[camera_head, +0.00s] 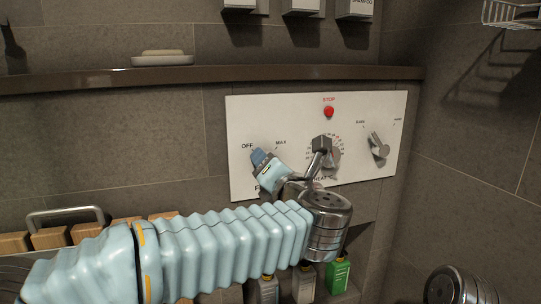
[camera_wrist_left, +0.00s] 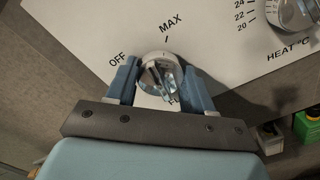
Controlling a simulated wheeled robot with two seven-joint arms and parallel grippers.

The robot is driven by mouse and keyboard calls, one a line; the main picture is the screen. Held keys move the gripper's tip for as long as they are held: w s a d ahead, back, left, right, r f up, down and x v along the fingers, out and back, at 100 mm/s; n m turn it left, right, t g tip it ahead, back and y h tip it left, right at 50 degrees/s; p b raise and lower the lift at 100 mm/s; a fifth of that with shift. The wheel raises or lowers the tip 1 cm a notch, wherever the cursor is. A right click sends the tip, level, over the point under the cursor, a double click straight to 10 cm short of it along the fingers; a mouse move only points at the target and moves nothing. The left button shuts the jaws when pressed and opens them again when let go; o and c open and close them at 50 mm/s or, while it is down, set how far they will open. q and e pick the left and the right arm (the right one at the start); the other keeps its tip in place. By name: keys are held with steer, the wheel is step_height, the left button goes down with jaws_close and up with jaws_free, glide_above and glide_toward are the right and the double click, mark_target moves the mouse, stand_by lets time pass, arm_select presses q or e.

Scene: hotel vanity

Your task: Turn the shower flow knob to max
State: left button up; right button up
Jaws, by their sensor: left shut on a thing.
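The white control panel (camera_head: 356,103) is on the tiled wall. Its flow knob (camera_wrist_left: 158,68) is a round chrome dial with a raised grip, below the OFF and MAX labels in the left wrist view. My left gripper (camera_head: 262,160) is at the knob, with its blue fingers on either side of the grip, shut on it. The fingers mostly hide the knob in the head view and partly cover the FLOW label. A small mark on the dial's rim lies near the MAX line; the exact setting is hard to tell. My right gripper is not in view.
A heat knob (camera_head: 330,155) is right of the gripper, with a red STOP button (camera_head: 329,112) above it and another knob (camera_head: 379,147) farther right. A brown ledge (camera_head: 90,80) with a soap dish (camera_head: 162,60) runs above. Bottles, including a green one (camera_head: 338,275), stand below.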

arm_select(q)
steer(key=m+p, duration=0.1)
steer(key=m, duration=0.1)
steer(key=m+p, duration=0.1)
steer(key=m, duration=0.2)
steer(key=shift+s+d+r+p, duration=0.1)
steer(key=shift+r+p, duration=0.05)
steer(key=shift+p, duration=0.25)
steer(key=shift+m+p, duration=0.55)
steer(key=shift+m, duration=0.45)
steer(key=o, duration=1)
steer(key=shift+o, duration=0.2)
steer(key=shift+s, duration=0.1)
steer(key=b+v, duration=0.1)
steer(key=v, duration=1.2)
steer(key=shift+s, duration=0.35)
steer(key=shift+d, duration=0.1)
